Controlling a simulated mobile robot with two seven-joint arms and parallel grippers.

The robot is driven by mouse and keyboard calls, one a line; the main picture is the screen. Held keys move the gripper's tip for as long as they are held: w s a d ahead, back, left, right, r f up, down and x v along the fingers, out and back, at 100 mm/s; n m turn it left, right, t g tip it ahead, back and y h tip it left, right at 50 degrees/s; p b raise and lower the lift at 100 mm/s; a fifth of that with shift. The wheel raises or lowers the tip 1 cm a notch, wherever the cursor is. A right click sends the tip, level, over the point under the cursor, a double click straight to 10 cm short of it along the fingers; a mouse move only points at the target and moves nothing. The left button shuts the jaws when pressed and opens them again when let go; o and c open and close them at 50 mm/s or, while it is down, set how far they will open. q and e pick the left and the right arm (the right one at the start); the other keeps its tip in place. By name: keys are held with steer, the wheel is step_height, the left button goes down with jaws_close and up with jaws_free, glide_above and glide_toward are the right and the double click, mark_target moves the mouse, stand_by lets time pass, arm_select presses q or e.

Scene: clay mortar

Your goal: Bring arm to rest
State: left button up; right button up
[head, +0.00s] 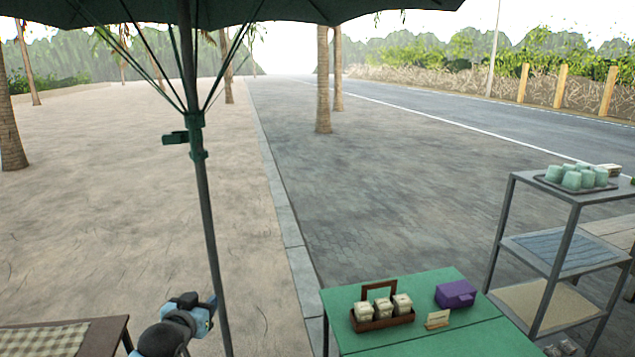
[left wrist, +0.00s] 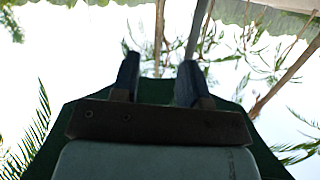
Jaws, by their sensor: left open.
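My left gripper (head: 205,304) is low in the head view, left of the green table and close to the umbrella pole; I cannot tell the gap between them. In the left wrist view its two fingers (left wrist: 160,82) stand apart with nothing between them. Beyond them are pale sky, palm fronds and the umbrella.
The umbrella pole (head: 205,215) rises beside my left gripper. A green table (head: 440,340) bears a wooden caddy (head: 384,321) with jars, a small card (head: 438,319) and a purple box (head: 455,293). A metal shelf (head: 552,290) holds cups (head: 577,177). A cloth-covered table (head: 95,345) is at left.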

arm_select(q)
steer(key=s+d+f+g+h, duration=0.1)
steer(key=s+d+f, duration=0.1)
steer(key=s+f, duration=0.75)
steer(key=s+d+f+g, duration=0.1)
steer(key=s+d+f, duration=0.1)
steer(key=s+f, duration=0.7)
steer(key=s+d+f+g, duration=0.1)
steer(key=s+f, duration=0.1)
steer(key=s, duration=0.7)
steer(key=s+d+f+m+g, duration=0.1)
steer(key=s+f, duration=0.2)
steer(key=s, duration=0.7)
steer(key=shift+d+h+p, duration=0.3)
steer(key=shift+d, duration=0.05)
steer(key=shift+f, duration=0.1)
